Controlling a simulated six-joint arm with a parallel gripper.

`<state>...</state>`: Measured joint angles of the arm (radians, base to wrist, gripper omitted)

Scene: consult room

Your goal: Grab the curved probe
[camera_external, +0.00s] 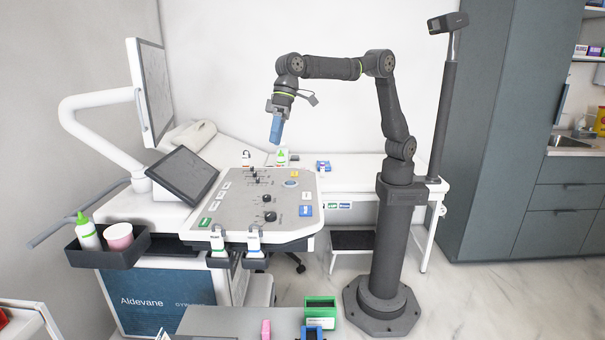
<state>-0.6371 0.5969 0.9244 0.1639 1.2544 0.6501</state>
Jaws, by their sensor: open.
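Two white probe-like items stand upright in dark holders at the front edge of the ultrasound console (262,213): a left one (217,241) and a right one (254,239). Both have small coloured labels, too small to read, so I cannot tell which is the curved probe. My gripper (275,132) hangs above the back of the console, pointing down, well apart from both items. It is open. A blue piece shows at its end; I cannot tell whether it is part of the fingers.
A monitor (150,92) and a tilted screen (183,177) stand left of the console. A dark tray (118,256) holds a green-capped bottle (88,232) and a pink-topped cup (119,236). A green box (320,311) sits in front. Small items lie on the couch behind.

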